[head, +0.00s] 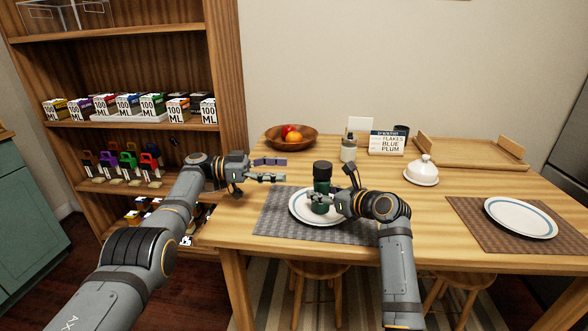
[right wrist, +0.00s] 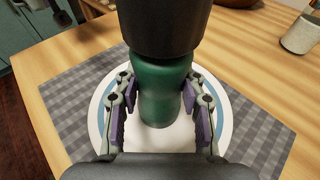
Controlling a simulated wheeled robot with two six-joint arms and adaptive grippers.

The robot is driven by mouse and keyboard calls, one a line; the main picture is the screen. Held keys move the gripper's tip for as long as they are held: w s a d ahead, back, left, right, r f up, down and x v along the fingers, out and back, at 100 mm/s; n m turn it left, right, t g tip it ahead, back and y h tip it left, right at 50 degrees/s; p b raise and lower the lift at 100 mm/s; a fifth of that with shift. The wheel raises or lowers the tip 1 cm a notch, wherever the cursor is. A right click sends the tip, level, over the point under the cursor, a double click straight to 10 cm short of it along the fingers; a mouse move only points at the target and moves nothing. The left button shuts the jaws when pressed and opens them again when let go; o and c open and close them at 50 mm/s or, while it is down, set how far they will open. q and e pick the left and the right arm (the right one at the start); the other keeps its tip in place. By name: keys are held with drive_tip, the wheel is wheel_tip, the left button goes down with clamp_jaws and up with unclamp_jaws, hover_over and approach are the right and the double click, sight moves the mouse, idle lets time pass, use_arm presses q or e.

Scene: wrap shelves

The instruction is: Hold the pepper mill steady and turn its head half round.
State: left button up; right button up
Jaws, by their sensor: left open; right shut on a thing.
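The pepper mill has a dark green body and a black head. It stands upright over the white, blue-banded plate (head: 293,208) on the grey placemat (head: 268,222). In the head view its black head (head: 322,169) is on top. My right gripper (head: 318,200) is shut on the lower green body, which shows between its purple pads in the right wrist view (right wrist: 160,95). My left gripper (head: 272,170) is open and empty, left of the mill's head and apart from it, above the table's left part.
A fruit bowl (head: 291,141), a jar (head: 349,149), a label box (head: 387,143) and a butter dish (head: 422,172) stand behind the mill. A wooden tray (head: 470,151) is at the back right. A second plate (head: 521,218) lies right. Shelves (head: 228,80) rise at left.

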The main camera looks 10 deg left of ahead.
sight(315, 172)
use_arm(q)
drive_tip(key=f+n+t+y, duration=0.1)
drive_tip(key=f+t, duration=0.1)
drive_tip(key=w+f+n+t+y, duration=0.1)
drive_tip(key=n+t, duration=0.1)
drive_tip(key=shift+d+f, duration=0.2)
drive_tip(key=shift+f, duration=0.15)
drive_tip(key=shift+s+d+n+t+y, duration=0.15)
drive_tip(key=shift+s+n+t+y, duration=0.25)
drive_tip(key=shift+t, duration=0.2)
drive_tip(key=s+d+r+n+t, duration=0.2)
drive_tip(key=s+r+t, duration=0.2)
drive_tip(key=s, duration=0.3)
drive_tip(key=x, duration=1.2)
drive_tip(key=shift+w+a+f, duration=0.2)
drive_tip(key=shift+f, duration=0.1)
drive_tip(key=shift+c, duration=0.3)
drive_tip(key=c, duration=1.1)
